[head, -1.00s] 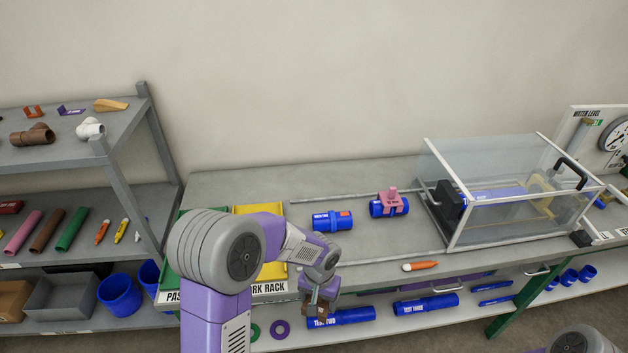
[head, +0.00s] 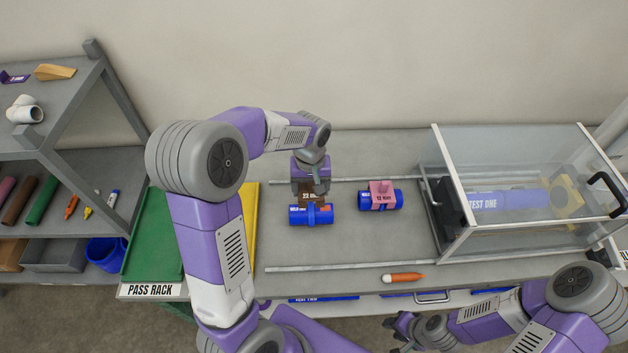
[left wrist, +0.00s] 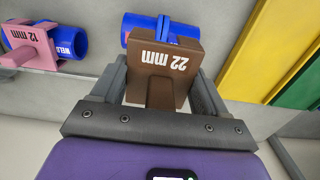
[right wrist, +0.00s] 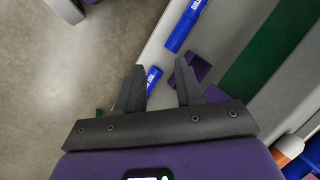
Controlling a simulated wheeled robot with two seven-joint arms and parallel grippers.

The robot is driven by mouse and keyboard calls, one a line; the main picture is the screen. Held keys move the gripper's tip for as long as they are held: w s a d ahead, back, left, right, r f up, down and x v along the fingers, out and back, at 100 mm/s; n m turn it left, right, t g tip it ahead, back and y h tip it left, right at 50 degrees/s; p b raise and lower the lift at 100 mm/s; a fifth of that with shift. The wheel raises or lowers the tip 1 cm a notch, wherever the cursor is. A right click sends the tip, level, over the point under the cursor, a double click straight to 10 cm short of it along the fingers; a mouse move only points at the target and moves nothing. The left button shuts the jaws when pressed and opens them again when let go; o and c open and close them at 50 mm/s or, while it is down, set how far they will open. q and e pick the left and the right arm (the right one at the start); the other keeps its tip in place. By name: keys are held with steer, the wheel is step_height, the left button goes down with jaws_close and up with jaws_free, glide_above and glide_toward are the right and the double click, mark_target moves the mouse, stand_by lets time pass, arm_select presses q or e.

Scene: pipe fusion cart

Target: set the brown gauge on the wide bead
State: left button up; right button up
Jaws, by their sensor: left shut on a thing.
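The brown gauge (left wrist: 165,65), marked 22 mm, is held between the fingers of my left gripper (head: 310,190), which is shut on it. In the head view the brown gauge (head: 311,195) is at the back edge of a blue pipe with a bead (head: 311,214). In the left wrist view the gauge overlaps this pipe (left wrist: 140,24); whether they touch I cannot tell. A pink gauge (head: 381,189), marked 12 mm, sits on another blue pipe (head: 378,201) to the right. My right gripper (right wrist: 160,85) is open and empty, low in front of the bench.
A clear-walled test box (head: 520,165) stands on the bench at right. An orange marker (head: 403,277) lies near the front edge. The green pass rack (head: 155,235) and a yellow tray (head: 251,225) are at left. Rails run behind and in front of the pipes.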

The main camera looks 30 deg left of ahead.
mark_target(311, 208)
arm_select(q)
steer(key=shift+s, duration=0.15)
steer(key=shift+f, duration=0.1)
steer(key=shift+f+b, duration=2.1)
steer(key=shift+f, duration=0.65)
steer(key=shift+f+b, duration=0.8)
steer(key=shift+f, duration=0.4)
steer(key=o, duration=1.1)
steer(key=shift+r, duration=0.1)
step_height(311, 208, up, 8)
steer(key=shift+f+p, duration=0.25)
steer(key=shift+p, duration=0.5)
